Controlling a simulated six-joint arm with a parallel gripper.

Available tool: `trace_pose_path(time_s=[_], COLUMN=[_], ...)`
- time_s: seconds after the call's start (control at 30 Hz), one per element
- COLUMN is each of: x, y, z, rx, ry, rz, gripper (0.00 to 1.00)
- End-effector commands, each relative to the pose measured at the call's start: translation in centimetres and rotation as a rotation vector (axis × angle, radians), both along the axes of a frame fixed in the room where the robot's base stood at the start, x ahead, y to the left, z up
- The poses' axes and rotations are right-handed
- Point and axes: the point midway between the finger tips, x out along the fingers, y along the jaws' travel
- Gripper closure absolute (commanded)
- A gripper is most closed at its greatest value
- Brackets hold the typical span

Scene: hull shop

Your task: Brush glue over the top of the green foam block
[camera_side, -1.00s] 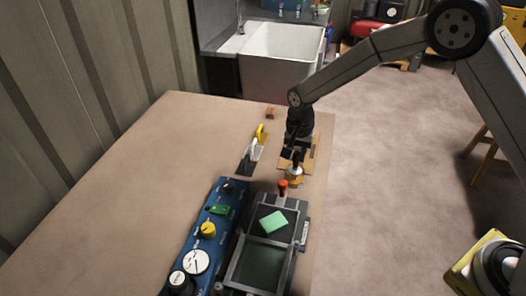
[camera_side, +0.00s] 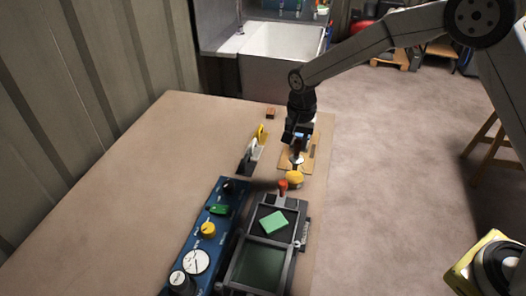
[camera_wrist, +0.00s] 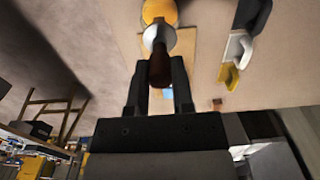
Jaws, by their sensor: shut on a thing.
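The green foam block (camera_side: 273,222) lies on the dark bed of a grey-framed fixture (camera_side: 262,243), its top face up and uncovered. My gripper (camera_side: 297,143) is shut on the brush (camera_wrist: 160,62), by its dark brown handle. The brush has a pale metal collar and points down in the side view. Its tip is over a yellow pot (camera_side: 294,180), behind the block and apart from it. The pot also shows, cut off, at the top of the wrist view (camera_wrist: 160,10). Whether the bristles touch the pot is hard to tell.
A red knob (camera_side: 283,187) stands up at the fixture's back edge, between pot and block. A blue panel (camera_side: 213,228) with several knobs lies left of the fixture. Yellow, white and dark clamp-like tools (camera_side: 253,150) lie left of the pot. The left side of the table (camera_side: 130,195) is clear.

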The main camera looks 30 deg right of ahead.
Motion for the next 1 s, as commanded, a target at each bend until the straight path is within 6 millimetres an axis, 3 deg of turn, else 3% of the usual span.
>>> trace_pose_path(time_s=[0.47,1.0], x=[0.0,0.0], y=[0.0,0.0], z=[2.6,2.7], rx=[0.000,0.000], ry=[-0.001,0.000], rz=[0.000,0.000], gripper=[1.00,1.00])
